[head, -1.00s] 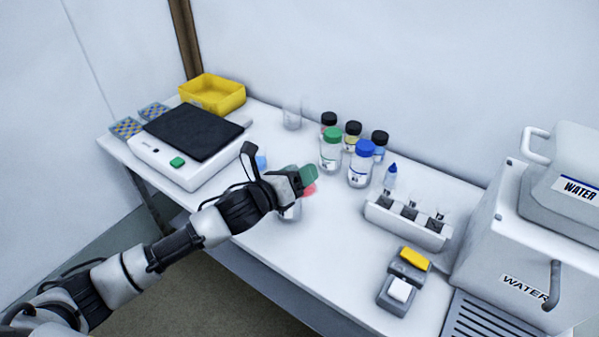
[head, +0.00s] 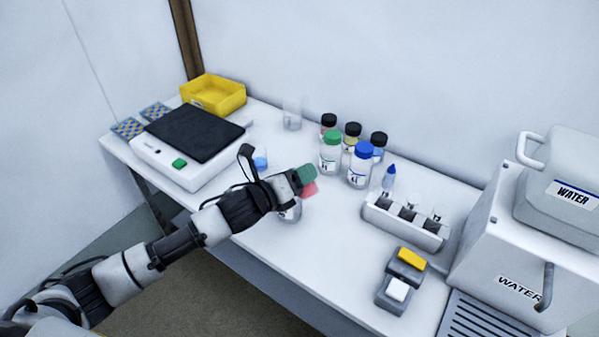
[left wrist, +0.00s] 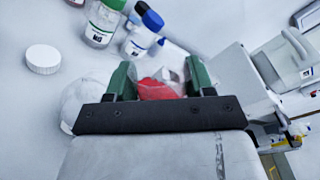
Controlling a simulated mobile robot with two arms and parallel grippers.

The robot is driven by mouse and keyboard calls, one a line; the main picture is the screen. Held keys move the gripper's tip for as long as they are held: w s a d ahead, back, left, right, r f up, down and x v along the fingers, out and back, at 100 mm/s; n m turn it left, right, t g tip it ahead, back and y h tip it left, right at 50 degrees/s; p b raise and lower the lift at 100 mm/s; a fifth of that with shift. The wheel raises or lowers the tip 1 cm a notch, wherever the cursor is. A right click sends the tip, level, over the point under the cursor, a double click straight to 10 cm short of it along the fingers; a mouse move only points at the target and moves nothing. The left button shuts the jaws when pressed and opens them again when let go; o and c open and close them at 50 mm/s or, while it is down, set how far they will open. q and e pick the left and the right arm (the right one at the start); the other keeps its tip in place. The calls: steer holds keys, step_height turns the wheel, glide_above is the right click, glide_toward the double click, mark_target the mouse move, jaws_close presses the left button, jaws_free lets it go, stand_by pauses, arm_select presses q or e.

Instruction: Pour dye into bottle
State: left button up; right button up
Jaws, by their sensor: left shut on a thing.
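My left gripper (head: 305,181) is shut on a small clear beaker of red dye. The red dye (head: 309,189) shows just below the green fingertips. In the left wrist view, the dye (left wrist: 158,89) lies between the two green fingers (left wrist: 160,80), and the beaker looks tilted. A clear bottle (head: 290,212) stands on the table just below the gripper, partly hidden by it. A pale round shape beside the left finger in the wrist view may be this bottle. I cannot tell whether dye is flowing. My right gripper is not in view.
Capped bottles, including a green-capped one (head: 330,155) and a blue-capped one (head: 361,165), stand behind. A beaker of blue liquid (head: 261,164) is left of the gripper, near the scale (head: 180,165). A white rack (head: 405,228) stands right. A white cap (left wrist: 43,59) lies on the table.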

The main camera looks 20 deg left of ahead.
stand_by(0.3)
arm_select(q)
steer(key=shift+r+n+p, duration=0.1)
steer(key=shift+n+p, duration=0.2)
steer(key=shift+n, duration=0.3)
steer(key=shift+a+n+p, duration=0.1)
steer(key=shift+n+p, duration=0.4)
steer(key=shift+p, duration=0.05)
steer(key=shift+w, duration=0.1)
